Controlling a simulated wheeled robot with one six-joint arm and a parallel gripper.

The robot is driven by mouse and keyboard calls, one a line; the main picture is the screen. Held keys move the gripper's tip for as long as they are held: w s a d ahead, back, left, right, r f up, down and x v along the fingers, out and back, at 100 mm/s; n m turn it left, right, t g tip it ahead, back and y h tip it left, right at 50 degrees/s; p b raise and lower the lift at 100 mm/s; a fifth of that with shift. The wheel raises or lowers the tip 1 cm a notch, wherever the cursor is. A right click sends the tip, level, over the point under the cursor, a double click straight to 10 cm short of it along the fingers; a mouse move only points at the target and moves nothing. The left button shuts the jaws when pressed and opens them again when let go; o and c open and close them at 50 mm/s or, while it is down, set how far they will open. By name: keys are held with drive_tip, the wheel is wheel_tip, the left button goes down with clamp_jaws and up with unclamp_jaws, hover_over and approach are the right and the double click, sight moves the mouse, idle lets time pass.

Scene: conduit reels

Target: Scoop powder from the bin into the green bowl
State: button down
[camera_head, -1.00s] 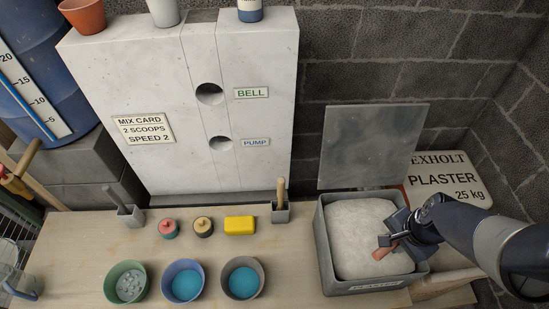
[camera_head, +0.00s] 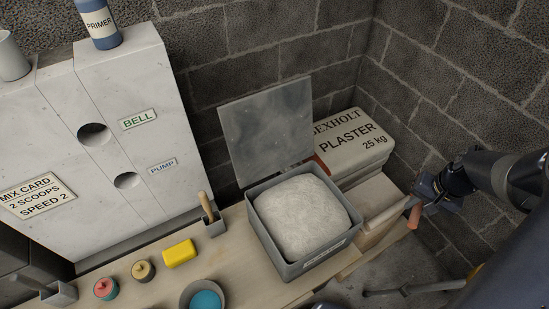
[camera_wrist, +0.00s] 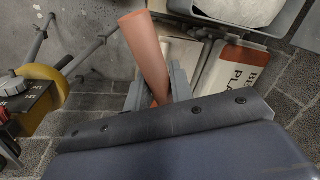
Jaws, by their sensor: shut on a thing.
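My gripper (camera_head: 422,197) is at the right in the head view, to the right of the bin and clear of it. It is shut on an orange handle (camera_head: 414,217), which also shows between the fingers in the wrist view (camera_wrist: 147,55). I cannot make out a scoop head on this handle. The open grey bin (camera_head: 282,264) holds a rounded heap of pale powder (camera_head: 300,215). Its lid (camera_head: 268,128) stands raised behind it. The green bowl is outside both present views.
A plaster bag (camera_head: 350,145) lies behind the bin. Brick walls close the right corner.

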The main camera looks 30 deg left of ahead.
drive_tip(key=w+d, duration=0.1)
drive_tip(key=d, duration=0.5)
drive_tip(key=shift+r, duration=0.25)
drive_tip(key=shift+s, duration=0.1)
